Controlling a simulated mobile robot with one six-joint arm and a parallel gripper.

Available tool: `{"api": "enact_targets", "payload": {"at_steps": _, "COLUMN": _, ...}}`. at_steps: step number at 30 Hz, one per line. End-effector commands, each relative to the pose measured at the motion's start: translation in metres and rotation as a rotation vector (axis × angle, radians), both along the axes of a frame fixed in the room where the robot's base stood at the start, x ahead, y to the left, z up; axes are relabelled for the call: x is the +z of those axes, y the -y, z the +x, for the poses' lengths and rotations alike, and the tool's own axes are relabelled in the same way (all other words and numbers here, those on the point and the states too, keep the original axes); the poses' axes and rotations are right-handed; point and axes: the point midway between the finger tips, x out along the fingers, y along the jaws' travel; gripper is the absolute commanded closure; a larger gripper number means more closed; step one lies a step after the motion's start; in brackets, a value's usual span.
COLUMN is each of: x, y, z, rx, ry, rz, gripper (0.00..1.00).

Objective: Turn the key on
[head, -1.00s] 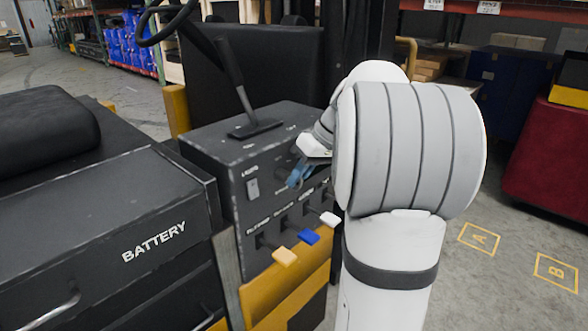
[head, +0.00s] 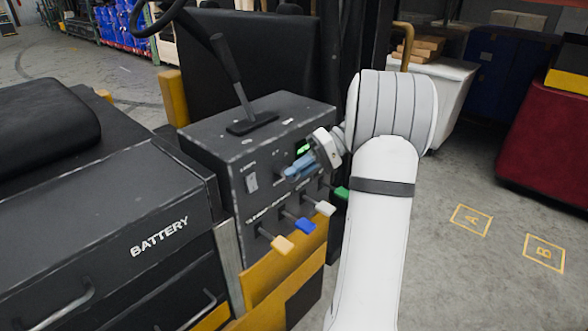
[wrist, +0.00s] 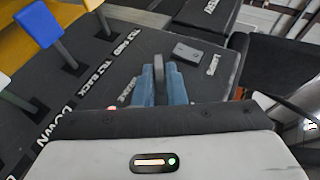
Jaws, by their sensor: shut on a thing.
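The black control console (head: 215,140) stands in the middle of the head view. My gripper (head: 290,172) reaches its front face from the right, with blue fingers against the panel. In the wrist view my gripper (wrist: 170,84) is shut on the grey key (wrist: 158,68), which sticks up between the two fingers. The key's lower part and its slot are hidden by the fingers. In the head view the key itself is covered by the fingers. A small green-lit patch (head: 303,148) shows just above the fingers.
A rocker switch (head: 251,182) is left of the gripper. A tall lever (head: 230,75) rises from the console top. The battery box (head: 110,250) is at left.

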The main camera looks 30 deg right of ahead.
Motion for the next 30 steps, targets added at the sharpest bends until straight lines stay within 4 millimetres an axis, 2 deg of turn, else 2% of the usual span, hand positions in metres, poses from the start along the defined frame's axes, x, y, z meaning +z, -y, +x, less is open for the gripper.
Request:
{"api": "enact_targets", "payload": {"at_steps": 15, "x": -0.0033, "y": -0.0004, "z": -0.0018, "rx": 0.005, "ry": -0.015, "rz": 0.019, "gripper": 1.00}}
{"api": "enact_targets", "payload": {"at_steps": 16, "x": -0.0033, "y": -0.0004, "z": -0.0018, "rx": 0.005, "ry": -0.015, "rz": 0.019, "gripper": 0.88}}
{"api": "enact_targets", "payload": {"at_steps": 22, "x": -0.0024, "y": -0.0004, "z": -0.0009, "rx": 0.003, "ry": -0.012, "rz": 0.019, "gripper": 0.71}}
{"api": "enact_targets", "payload": {"at_steps": 30, "x": -0.0008, "y": 0.0011, "z": -0.0004, "rx": 0.002, "ry": -0.009, "rz": 0.018, "gripper": 0.71}}
